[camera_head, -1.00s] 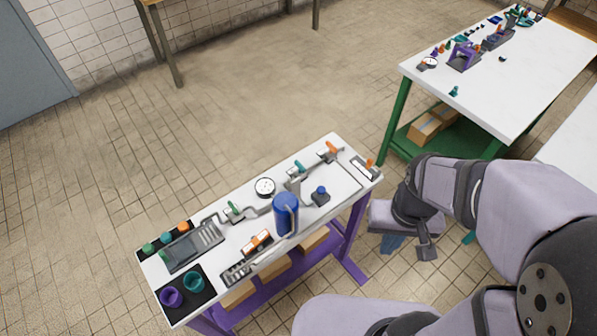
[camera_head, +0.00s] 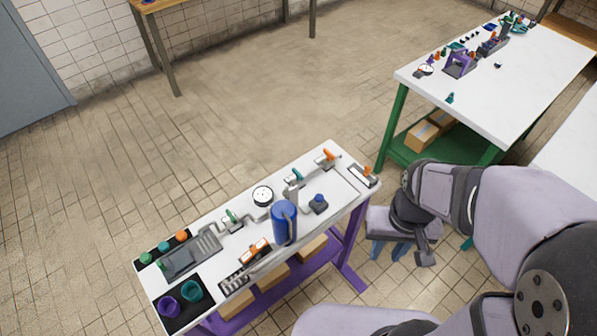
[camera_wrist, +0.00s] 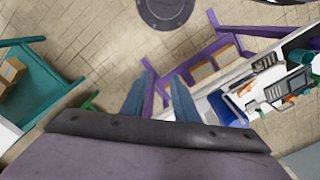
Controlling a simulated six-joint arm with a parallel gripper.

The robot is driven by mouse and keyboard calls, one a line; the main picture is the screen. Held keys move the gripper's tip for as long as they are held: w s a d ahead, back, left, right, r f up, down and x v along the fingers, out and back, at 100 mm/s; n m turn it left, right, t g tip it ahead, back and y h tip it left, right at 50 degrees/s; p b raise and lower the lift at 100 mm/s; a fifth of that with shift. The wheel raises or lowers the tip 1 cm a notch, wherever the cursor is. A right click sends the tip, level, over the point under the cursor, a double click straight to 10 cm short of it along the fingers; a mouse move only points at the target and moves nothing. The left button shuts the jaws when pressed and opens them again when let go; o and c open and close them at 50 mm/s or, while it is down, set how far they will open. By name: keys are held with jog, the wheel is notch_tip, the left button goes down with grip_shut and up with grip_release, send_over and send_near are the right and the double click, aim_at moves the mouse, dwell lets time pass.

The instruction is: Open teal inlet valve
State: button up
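A small teal valve handle (camera_head: 298,175) stands on the grey pipework near the back right of the white-topped bench (camera_head: 345,226). A green handle (camera_head: 231,216) sits further left on the same pipe, and an orange handle (camera_head: 328,156) sits to the right. My gripper (camera_head: 389,251) is beyond the bench's right end, apart from all handles. In the wrist view its two blue fingers (camera_wrist: 160,88) are spread, with nothing between them. The wrist view shows the bench at the right; I cannot make out the teal handle there.
A blue cylinder (camera_head: 284,224) stands upright at the bench's front, with a round gauge (camera_head: 263,196) behind it. Teal (camera_head: 191,292) and purple (camera_head: 168,306) cups stand at the left end. A green-legged table (camera_head: 500,95) is at the right. The floor behind the bench is clear.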

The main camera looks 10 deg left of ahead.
jog(key=w+a+f+n+t+y+b, duration=0.1)
jog(key=w+a+f+n+b, duration=0.25)
jog(key=w, duration=0.55)
jog(key=w+a+f+n+t+b, duration=0.1)
jog(key=w+a+f+b, duration=0.2)
jog(key=w+a+b, duration=0.35)
jog(key=n+t+y+b, duration=0.15)
jog(key=n+b, duration=0.25)
jog(key=b, duration=0.4)
send_near(298, 173)
jog(key=shift+y, duration=0.35)
jog(key=shift+d+p+x, duration=0.15)
jog(key=shift+p+x, duration=0.15)
jog(key=shift+x, duration=1.65)
jog(key=shift+d+p+x, duration=0.2)
jog(key=shift+p+x, duration=0.05)
jog(key=shift+x, duration=1.7)
jog(key=shift+w+f, duration=0.1)
grip_shut()
